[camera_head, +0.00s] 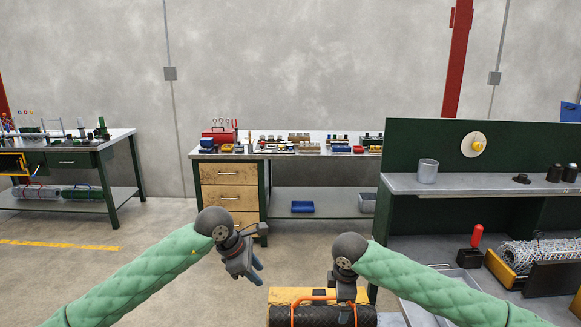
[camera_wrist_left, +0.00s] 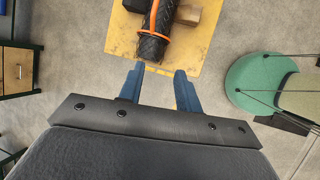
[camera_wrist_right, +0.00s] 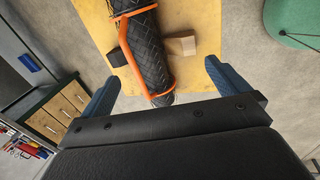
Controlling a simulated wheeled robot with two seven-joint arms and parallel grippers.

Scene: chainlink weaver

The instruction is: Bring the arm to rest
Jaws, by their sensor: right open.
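My left gripper (camera_head: 255,278) hangs in the lower middle of the head view. In the left wrist view (camera_wrist_left: 158,86) its two blue fingers stand apart with nothing between them. My right gripper (camera_wrist_right: 161,72) has its blue fingers wide apart and empty in the right wrist view. In the head view its wrist is above a black mesh roll (camera_head: 325,316), and its fingers are hidden there. The roll has an orange handle frame and lies on a yellow platform (camera_wrist_left: 120,36). Both grippers are apart from the roll.
A green workbench (camera_head: 440,184) with a metal cup (camera_head: 428,171) stands at right. A drawer bench (camera_head: 230,185) with small parts is at the back, another bench (camera_head: 75,160) at left. Floor at left is clear.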

